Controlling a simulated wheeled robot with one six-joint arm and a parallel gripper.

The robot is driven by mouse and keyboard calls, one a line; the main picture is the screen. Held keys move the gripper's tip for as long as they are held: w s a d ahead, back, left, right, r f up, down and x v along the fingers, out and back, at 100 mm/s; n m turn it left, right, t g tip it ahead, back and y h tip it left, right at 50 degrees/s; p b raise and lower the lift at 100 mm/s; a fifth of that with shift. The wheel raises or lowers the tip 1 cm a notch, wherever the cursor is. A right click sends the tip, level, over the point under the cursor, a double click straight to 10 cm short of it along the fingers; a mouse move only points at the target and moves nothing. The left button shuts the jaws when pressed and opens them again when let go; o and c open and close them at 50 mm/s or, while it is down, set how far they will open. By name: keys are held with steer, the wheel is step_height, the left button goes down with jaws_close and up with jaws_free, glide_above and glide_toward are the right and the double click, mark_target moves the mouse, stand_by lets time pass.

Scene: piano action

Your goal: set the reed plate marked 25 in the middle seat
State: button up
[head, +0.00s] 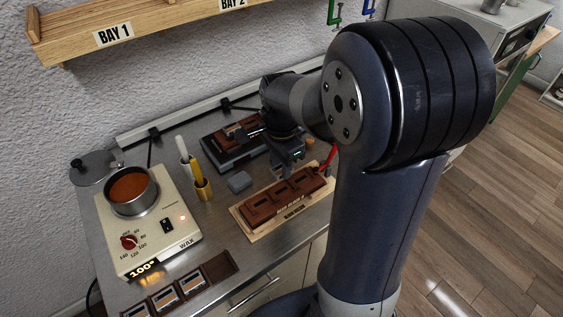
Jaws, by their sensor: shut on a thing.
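A brown wooden block (262,208) with three seats in a row lies on a pale wooden base (240,222) in the middle of the bench. The middle seat (284,192) shows a dark slot. My gripper (288,168) is just behind the block, above the bench, pointing down. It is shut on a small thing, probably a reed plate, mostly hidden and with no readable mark. A dark rack (224,263) at the front edge holds several reed plates (194,282) with light labels too small to read. Its right-hand place looks empty.
A wax heater (150,245) with a pot (131,188) stands at the left. My arm hides the bench's right side.

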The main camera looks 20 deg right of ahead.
mark_target(281, 190)
steer(key=shift+f+b, duration=2.5)
steer(key=shift+f, duration=0.8)
steer(key=shift+f, duration=0.45)
steer(key=o, duration=1)
step_height(281, 190, up, 11)
steer(key=shift+f, duration=0.1)
steer(key=shift+f, duration=0.1)
step_height(281, 190, down, 11)
steer(key=shift+r, duration=0.4)
